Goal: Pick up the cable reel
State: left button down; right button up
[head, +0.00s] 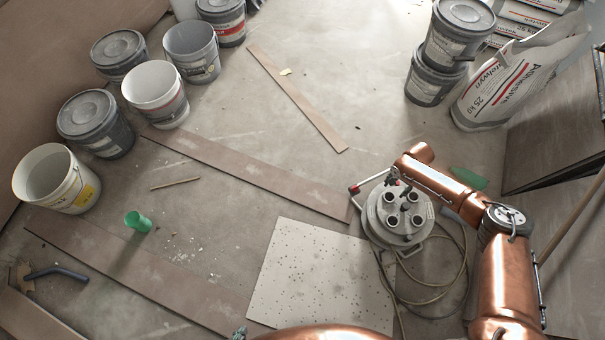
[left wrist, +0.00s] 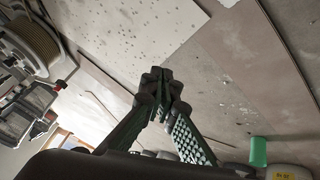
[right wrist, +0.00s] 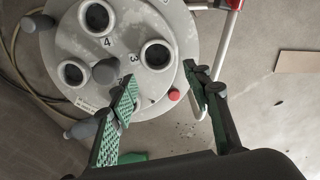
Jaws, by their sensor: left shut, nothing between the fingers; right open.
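The cable reel (head: 375,222) is a round grey reel with several numbered sockets on its face and a loose cable beside it, right of centre in the head view. Its white-and-red frame bar also shows in the right wrist view (right wrist: 228,45). My right gripper (head: 393,179) is over the reel's far edge. In the right wrist view the open gripper (right wrist: 164,84) has the reel's rim (right wrist: 172,70) behind its fingers; whether they touch it cannot be told. My left gripper (head: 240,332) is shut and empty at the bottom edge, apart from the reel (left wrist: 38,42).
A white speckled board (head: 310,275) lies left of the reel. Long planks (head: 240,175) and a green cup (head: 137,221) are on the floor. Buckets (head: 95,122) stand at left, more (head: 440,65) at top right beside an adhesive bag (head: 515,85). The middle floor is mostly clear.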

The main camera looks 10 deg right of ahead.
aim_at(389, 198)
jog(key=shift+f+b, duration=0.5)
jog(key=shift+f, duration=0.4)
jog(key=shift+f+b, duration=0.35)
jog(key=shift+f, duration=0.15)
jog(key=f+b, duration=0.1)
jog(key=f, duration=0.1)
jog(key=s+f+b, duration=0.1)
jog(key=shift+a+f, duration=0.15)
jog(key=shift+f, duration=0.2)
jog(key=shift+w+f+b, duration=0.15)
jog(key=shift+f+b, duration=0.45)
jog(key=shift+b, duration=0.05)
pick_arm(q)
notch_tip(389, 198, down, 7)
jog(key=a+t, duration=0.1)
jog(key=t, duration=0.2)
jog(key=shift+s+a+m, duration=0.25)
jog(key=shift+a+m, duration=0.15)
jog(key=shift+r, duration=0.15)
pick_arm(e)
jog(key=shift+r, duration=0.1)
jog(key=shift+c, duration=0.5)
grip_shut()
